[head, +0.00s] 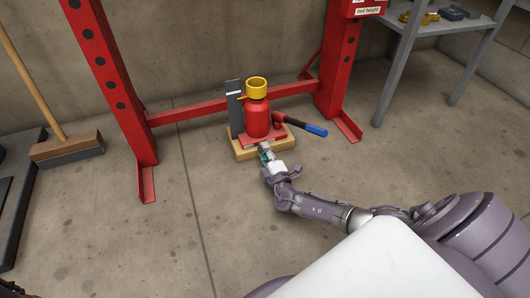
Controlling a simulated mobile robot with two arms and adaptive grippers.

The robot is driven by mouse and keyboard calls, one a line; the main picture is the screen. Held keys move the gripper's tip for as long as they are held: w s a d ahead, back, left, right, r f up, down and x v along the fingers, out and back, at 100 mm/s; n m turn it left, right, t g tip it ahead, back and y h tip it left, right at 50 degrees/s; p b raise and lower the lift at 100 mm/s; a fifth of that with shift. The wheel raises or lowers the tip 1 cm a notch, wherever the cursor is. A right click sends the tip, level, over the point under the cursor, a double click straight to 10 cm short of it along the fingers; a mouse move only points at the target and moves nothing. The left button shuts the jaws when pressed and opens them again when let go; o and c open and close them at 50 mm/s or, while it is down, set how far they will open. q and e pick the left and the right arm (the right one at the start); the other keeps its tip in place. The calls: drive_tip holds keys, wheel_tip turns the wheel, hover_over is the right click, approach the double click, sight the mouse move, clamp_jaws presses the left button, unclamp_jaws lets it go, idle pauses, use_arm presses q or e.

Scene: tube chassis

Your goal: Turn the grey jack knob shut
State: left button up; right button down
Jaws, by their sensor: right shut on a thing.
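The red bottle jack (257,120) stands upright on a wooden block (244,153) in the middle of the head view. It has a yellow top (256,88) and a red base plate. A handle with a blue grip (315,129) sticks out to its right. My right gripper (265,153) reaches in from the lower right to the front of the jack's base. It is shut on the grey jack knob, low at the front; the fingers hide most of the knob, and its turn angle cannot be told. My left gripper is not in view.
A red press frame (225,107) stands around the jack, its feet on the concrete floor. A grey plate (235,105) stands upright behind the jack. A broom (66,147) is at the left and a grey shelf (395,75) at the right. The front floor is clear.

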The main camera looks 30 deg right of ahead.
drive_tip(key=c, duration=0.8)
unclamp_jaws()
drive_tip(key=shift+o, duration=0.2)
drive_tip(key=v, duration=1.2)
